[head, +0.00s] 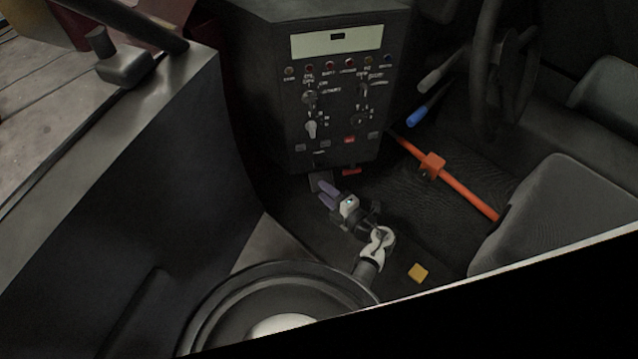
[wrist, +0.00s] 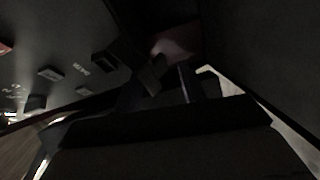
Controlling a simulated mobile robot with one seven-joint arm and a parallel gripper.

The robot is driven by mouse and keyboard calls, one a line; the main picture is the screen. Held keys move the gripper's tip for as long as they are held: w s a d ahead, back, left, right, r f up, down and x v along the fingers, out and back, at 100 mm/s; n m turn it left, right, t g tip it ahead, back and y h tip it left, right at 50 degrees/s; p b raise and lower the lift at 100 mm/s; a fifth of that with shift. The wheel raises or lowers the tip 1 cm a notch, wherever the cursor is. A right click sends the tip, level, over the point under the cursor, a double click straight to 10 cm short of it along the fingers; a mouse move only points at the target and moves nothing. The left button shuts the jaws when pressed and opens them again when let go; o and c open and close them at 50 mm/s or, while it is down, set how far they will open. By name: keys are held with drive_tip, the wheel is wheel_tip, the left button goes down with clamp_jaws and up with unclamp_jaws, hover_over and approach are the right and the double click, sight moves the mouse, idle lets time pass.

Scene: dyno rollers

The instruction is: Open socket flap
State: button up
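The dark control box (head: 340,100) stands upright in the head view, with several small dark square covers low on its front, including one at the lower left (head: 300,147). My gripper (head: 324,188) is just below the box's lower edge, its purple fingers pointing up and left. A small grey plate (head: 317,178) is beside the fingertips; I cannot tell whether it is a socket flap or whether they touch. The wrist view shows the box face (wrist: 45,35) at left with a protruding dark cover (wrist: 107,60) near the dim fingers. The gap between the fingers is unclear.
A red part (head: 351,171) sticks out under the box. An orange bar (head: 465,193) crosses the floor at right, near a grey seat (head: 550,210). A steering wheel (head: 487,60) stands at upper right.

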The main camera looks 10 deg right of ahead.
drive_tip(key=shift+s+d+f+b, duration=0.85)
drive_tip(key=shift+s+f, duration=0.3)
drive_tip(key=shift+s, duration=0.25)
drive_tip(key=shift+s+d+f+b, duration=0.65)
drive_tip(key=shift+s+d+f, duration=0.3)
drive_tip(key=shift+s+f, duration=0.4)
drive_tip(key=shift+s+d+f+b, duration=0.75)
drive_tip(key=shift+s+d+f, duration=0.2)
drive_tip(key=shift+s, duration=0.55)
drive_tip(key=shift+s, duration=0.1)
drive_tip(key=b+v, duration=0.2)
drive_tip(key=v, duration=1.1)
drive_tip(key=shift+s+d, duration=0.15)
drive_tip(key=shift+s, duration=0.15)
drive_tip(key=shift+r, duration=0.1)
